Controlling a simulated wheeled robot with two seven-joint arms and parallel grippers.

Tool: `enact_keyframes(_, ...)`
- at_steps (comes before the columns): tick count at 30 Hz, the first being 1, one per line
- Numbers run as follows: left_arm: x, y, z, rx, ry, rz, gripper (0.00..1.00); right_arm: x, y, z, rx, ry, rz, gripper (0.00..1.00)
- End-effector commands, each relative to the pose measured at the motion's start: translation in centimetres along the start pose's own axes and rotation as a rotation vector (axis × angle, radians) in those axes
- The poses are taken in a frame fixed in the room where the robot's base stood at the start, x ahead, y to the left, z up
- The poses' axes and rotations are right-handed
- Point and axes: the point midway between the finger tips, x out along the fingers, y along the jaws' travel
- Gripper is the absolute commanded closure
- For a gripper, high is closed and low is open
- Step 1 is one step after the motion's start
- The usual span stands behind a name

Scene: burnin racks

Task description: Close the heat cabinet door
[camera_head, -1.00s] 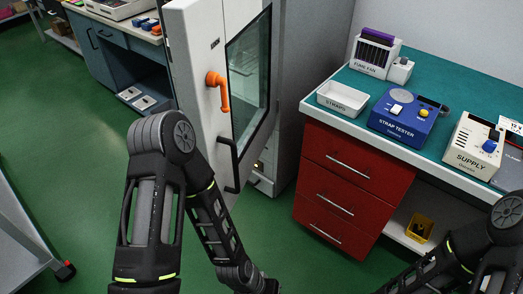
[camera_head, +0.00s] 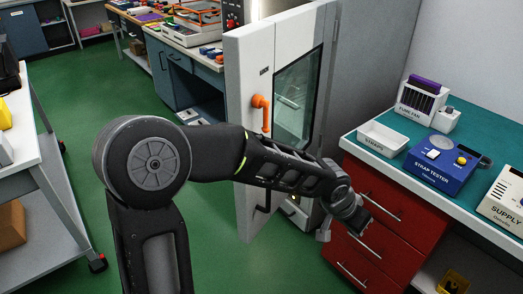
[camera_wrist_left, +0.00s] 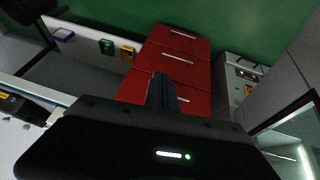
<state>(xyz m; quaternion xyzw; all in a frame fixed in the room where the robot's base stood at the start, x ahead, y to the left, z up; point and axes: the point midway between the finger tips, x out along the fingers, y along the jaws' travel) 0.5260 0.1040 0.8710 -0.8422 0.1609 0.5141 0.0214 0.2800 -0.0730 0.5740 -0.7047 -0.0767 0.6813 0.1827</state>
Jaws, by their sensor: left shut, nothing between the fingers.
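The heat cabinet door (camera_head: 243,75) is a pale slab with a dark window (camera_head: 298,95), an orange latch handle (camera_head: 260,110) and a black bar handle, partly hidden by my arm. It stands open, swung out from the grey cabinet (camera_head: 372,60). My left arm crosses in front of the door's lower part. My left gripper (camera_head: 352,218) is beyond it to the right, before the red drawers; its fingers are hard to make out there. In the left wrist view the left gripper (camera_wrist_left: 161,92) is shut and empty. My right gripper is out of view.
Red drawers (camera_head: 380,215) stand under a teal-topped bench (camera_head: 400,125) close to my left gripper. The bench holds a white tray (camera_head: 383,138) and a blue strap tester (camera_head: 440,160). A wheeled grey table (camera_head: 45,150) is at left. Green floor is clear between.

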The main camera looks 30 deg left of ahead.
Motion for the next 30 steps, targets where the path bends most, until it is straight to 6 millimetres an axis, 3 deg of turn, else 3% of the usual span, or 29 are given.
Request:
enact_keyframes(1,-3.9,-1.6,-2.4,0.026,0.019,-0.084,1.00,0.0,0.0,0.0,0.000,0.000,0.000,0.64)
enact_keyframes(3,-9.5,-4.4,-4.1,0.026,0.010,-0.233,1.00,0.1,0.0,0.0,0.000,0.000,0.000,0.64)
enact_keyframes(6,-16.6,-8.1,-4.5,-0.032,-0.015,-0.443,1.00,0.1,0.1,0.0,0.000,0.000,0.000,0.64)
enact_keyframes(9,-21.7,-10.8,-3.7,-0.118,-0.045,-0.604,1.00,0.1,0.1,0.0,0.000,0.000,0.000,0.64)
enact_keyframes(12,-24.6,-12.3,-2.7,-0.185,-0.071,-0.702,1.00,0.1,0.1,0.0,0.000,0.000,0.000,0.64)
enact_keyframes(17,-25.9,-13.0,-2.1,-0.222,-0.087,-0.751,1.00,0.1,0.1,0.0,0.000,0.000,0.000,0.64)
enact_keyframes(30,-25.2,-13.4,-1.9,-0.220,-0.090,-0.747,1.00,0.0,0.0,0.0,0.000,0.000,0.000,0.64)
